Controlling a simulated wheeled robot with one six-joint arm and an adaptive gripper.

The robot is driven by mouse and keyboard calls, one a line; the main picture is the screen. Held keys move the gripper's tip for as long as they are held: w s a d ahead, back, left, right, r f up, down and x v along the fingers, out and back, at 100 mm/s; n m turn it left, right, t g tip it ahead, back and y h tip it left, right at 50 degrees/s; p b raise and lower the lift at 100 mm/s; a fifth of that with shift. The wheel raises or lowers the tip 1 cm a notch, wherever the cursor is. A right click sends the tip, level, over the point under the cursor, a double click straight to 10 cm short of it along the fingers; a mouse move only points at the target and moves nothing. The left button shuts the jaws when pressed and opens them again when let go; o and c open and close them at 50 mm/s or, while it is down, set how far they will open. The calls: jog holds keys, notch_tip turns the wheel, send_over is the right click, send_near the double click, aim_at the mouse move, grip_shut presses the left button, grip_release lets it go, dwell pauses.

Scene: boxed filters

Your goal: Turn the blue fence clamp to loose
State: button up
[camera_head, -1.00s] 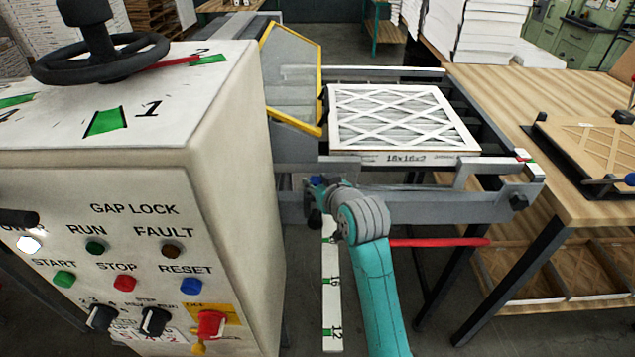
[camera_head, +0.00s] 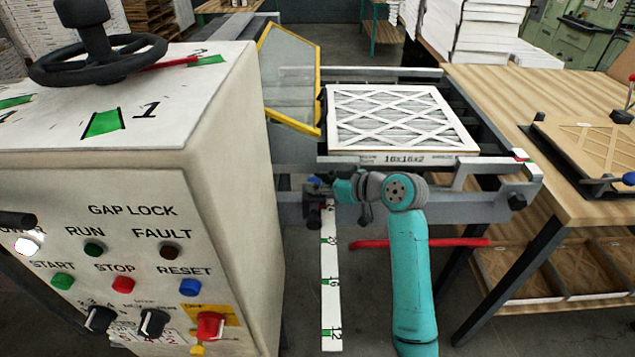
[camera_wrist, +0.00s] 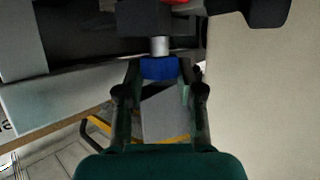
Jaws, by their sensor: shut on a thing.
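The blue fence clamp (camera_wrist: 158,69) shows at the top middle of the wrist view, under a short metal shaft. My gripper (camera_wrist: 159,78) has one finger on each side of it and is shut on it. In the head view my gripper (camera_head: 314,194) is small and dark, at the machine's front rail just left of the filter. Only a small patch of blue (camera_head: 315,180) shows there, and the rest of the clamp is hidden. I cannot read which way the clamp is turned.
A white pleated filter (camera_head: 400,118) lies on the machine bed. A control cabinet (camera_head: 230,150) stands close on the left, and a yellow-edged guard (camera_head: 291,78) is behind. A wooden table (camera_head: 490,100) is at right.

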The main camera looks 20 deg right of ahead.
jog(key=shift+d+n+g+y, duration=0.1)
jog(key=shift+n+g+y, duration=0.4)
jog(key=shift+n+y, duration=0.1)
jog(key=o, duration=1.2)
jog(key=shift+c, duration=0.2)
jog(key=v, duration=1.1)
jog(key=shift+s+d+r, duration=0.2)
jog(key=shift+d, duration=0.2)
